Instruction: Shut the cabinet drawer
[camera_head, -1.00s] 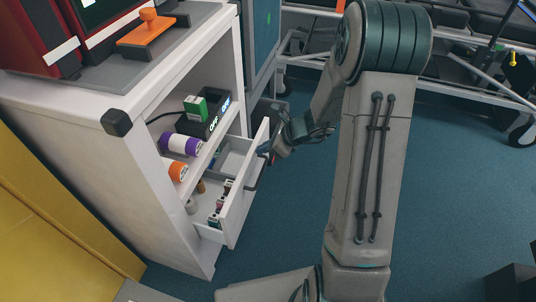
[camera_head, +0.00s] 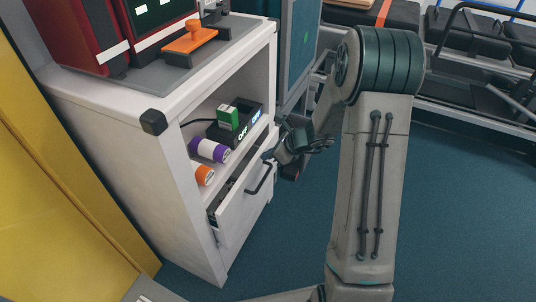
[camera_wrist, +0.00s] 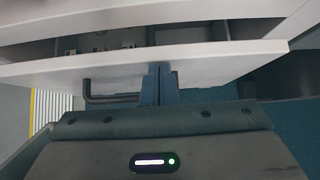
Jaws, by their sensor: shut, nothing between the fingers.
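The white cabinet (camera_head: 175,165) stands left of my arm in the head view. Its drawer (camera_head: 240,208) is slightly open, with a narrow dark gap along its top and near side. A dark bar handle (camera_head: 262,179) is on the drawer front. My gripper (camera_head: 268,155) is shut and empty at the upper far part of the drawer front. Small items show inside the gap.
An orange-handled object (camera_head: 190,38) lies on top. Blue floor (camera_head: 300,240) is clear beside the drawer.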

